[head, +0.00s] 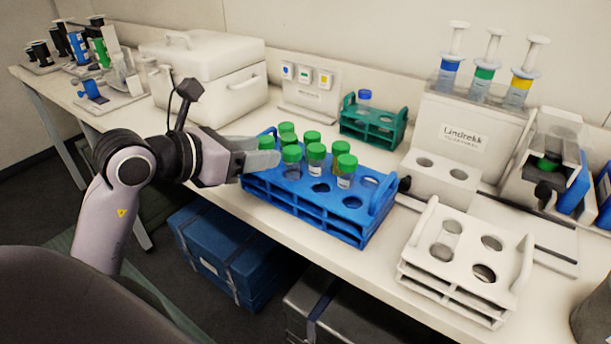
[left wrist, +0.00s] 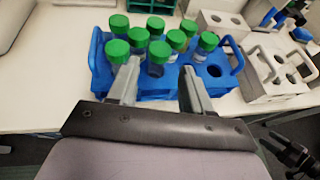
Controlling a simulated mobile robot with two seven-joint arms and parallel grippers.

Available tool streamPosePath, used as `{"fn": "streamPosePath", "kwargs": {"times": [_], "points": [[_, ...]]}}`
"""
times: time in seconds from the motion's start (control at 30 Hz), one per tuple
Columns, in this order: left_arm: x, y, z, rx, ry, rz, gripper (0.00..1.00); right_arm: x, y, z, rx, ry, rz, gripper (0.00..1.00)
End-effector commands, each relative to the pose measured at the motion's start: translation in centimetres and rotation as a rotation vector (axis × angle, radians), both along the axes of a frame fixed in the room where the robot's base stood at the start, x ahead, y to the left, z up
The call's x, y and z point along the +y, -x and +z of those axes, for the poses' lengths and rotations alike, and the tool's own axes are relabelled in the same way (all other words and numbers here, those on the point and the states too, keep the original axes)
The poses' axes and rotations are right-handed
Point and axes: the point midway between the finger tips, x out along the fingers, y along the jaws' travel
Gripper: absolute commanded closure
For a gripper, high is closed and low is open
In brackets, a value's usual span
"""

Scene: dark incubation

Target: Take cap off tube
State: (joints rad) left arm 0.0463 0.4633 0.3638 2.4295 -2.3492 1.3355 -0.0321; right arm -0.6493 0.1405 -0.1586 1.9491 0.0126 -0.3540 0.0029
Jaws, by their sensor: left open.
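Several clear tubes with green caps stand upright in a blue rack (head: 300,205) on the bench. A front tube with its green cap (head: 346,162) stands toward the rack's right side, near empty holes. My left gripper (head: 260,152) is at the rack's left end, at about cap height. In the left wrist view my left gripper (left wrist: 162,82) is open, its fingers spread at the near side of the rack. A green cap (left wrist: 160,51) shows between and beyond the fingertips. Nothing is held.
A white rack (head: 465,262) with mostly empty holes stands at the right. A green rack (head: 374,125) with a blue-capped tube is behind. A white box (head: 205,80) stands at the back left. A white stand with syringes (head: 465,125) is at the back right. Bench front edge is close.

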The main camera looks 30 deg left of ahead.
Motion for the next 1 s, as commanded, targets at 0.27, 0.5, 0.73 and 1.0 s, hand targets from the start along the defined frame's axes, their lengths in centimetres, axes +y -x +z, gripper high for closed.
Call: {"fn": "streamPosePath", "kwargs": {"times": [0.27, 0.5, 0.73, 1.0], "points": [[-0.9, -2.7, -1.2, 0.002, 0.006, -0.003, 0.51, 0.0, 0.0, 0.9, 0.000, -0.001, 0.001, 0.38], [-1.6, -5.3, -2.5, 0.001, 0.005, -0.002, 0.51, 0.1, 0.0, 1.4, -0.001, -0.001, 0.001, 0.38], [-1.7, -5.7, -2.8, 0.001, 0.003, -0.003, 0.51, 0.1, 0.0, 1.4, -0.001, -0.001, 0.001, 0.38], [-1.7, -5.7, -2.8, 0.001, 0.003, -0.003, 1.00, 0.1, 0.0, 1.4, -0.001, -0.001, 0.001, 0.38]]}}
